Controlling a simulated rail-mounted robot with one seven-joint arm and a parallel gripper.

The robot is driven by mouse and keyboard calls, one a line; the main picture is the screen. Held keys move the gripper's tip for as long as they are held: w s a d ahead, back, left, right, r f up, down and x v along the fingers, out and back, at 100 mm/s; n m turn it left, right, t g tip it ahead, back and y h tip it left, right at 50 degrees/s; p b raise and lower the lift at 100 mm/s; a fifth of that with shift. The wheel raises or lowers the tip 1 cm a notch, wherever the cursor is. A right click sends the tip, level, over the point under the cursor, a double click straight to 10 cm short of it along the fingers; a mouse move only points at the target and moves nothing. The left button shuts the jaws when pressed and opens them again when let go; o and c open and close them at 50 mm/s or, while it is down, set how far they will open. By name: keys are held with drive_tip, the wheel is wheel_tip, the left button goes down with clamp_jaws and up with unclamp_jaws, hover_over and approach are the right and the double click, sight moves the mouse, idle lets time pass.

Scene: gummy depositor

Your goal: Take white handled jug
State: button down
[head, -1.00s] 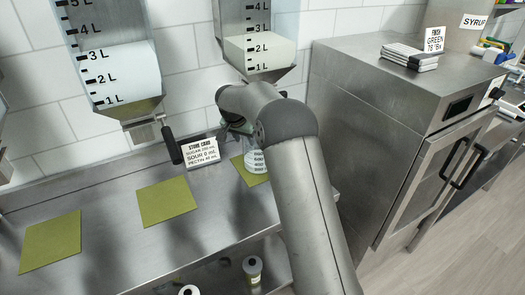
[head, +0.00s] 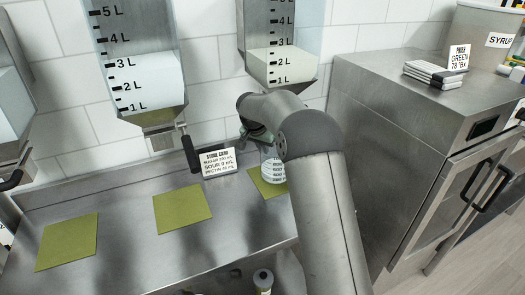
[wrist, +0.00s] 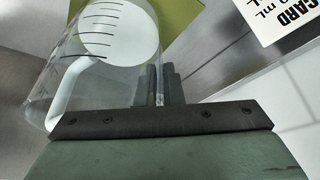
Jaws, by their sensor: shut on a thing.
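The jug (head: 273,173) is clear with dark measuring marks. In the head view it stands on or just over a green mat (head: 254,178), partly hidden behind my arm. In the wrist view the jug (wrist: 125,65) fills the upper left, with a white strip like a handle (wrist: 68,95) along its side and a white round area inside. My gripper (wrist: 160,85) has its dark fingers close together beside the jug. It is shut on the jug, but the exact place of contact is hard to see. In the head view my arm hides most of the gripper.
Two more green mats (head: 182,207) (head: 66,243) lie on the steel counter. Clear dispensers (head: 140,80) (head: 282,50) hang above, one with a black lever (head: 189,153). A printed card (head: 218,163) stands left of the jug. A steel cabinet (head: 405,120) is on the right.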

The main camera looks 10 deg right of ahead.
drive_tip(key=s+d+b, duration=0.4)
drive_tip(key=s+b, duration=0.3)
drive_tip(key=s, duration=0.8)
drive_tip(key=s+d+b, duration=0.4)
drive_tip(key=s+b, duration=0.3)
drive_tip(key=s, duration=0.8)
drive_tip(key=shift+f, duration=0.1)
